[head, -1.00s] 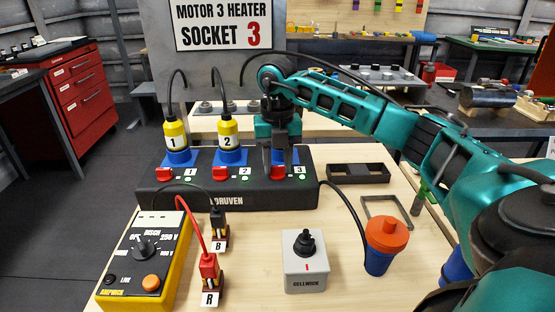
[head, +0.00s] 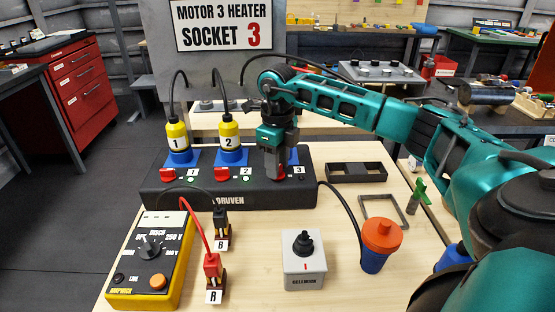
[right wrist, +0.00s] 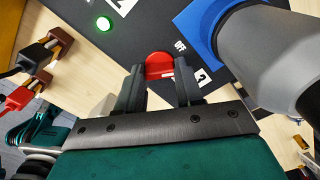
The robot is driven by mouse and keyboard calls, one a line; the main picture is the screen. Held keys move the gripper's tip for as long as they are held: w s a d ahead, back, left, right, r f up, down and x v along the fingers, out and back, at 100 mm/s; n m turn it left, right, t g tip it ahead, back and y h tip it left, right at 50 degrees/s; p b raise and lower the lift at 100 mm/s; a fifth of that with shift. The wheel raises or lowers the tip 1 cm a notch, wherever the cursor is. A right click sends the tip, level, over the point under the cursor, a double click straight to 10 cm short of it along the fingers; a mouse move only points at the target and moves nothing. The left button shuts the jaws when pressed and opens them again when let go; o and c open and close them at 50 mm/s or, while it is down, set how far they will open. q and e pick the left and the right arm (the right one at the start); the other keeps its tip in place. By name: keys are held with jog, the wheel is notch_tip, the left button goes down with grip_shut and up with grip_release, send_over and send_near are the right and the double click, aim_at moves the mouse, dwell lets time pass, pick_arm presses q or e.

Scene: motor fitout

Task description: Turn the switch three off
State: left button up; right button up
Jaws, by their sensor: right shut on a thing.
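Switch three is the red rocker at the right end of the black power strip (head: 235,198). Its red edge (head: 282,174) shows beside my right gripper (head: 273,176) in the head view. In the right wrist view, the red switch (right wrist: 159,65) sits between the fingertips of my right gripper (right wrist: 160,90), which is shut on it. The word OFF is printed beside it. I cannot make out the lamp of socket three. Switches one (head: 167,174) and two (head: 221,174) are red, with lit green lamps. My left gripper is not in view.
Plugs 1 (head: 177,138) and 2 (head: 229,132) stand in blue sockets behind the switches. A yellow meter (head: 150,262), red and black connectors, a grey knob box (head: 304,263) and an orange-topped blue cup (head: 381,245) stand in front. A black tray (head: 356,172) lies right.

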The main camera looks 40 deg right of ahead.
jog(key=n, duration=0.6)
jog(key=shift+p, duration=0.3)
jog(key=shift+n, duration=0.4)
jog(key=o, duration=1)
jog(key=shift+o, duration=0.2)
notch_tip(320, 180, up, 13)
dwell(0.3)
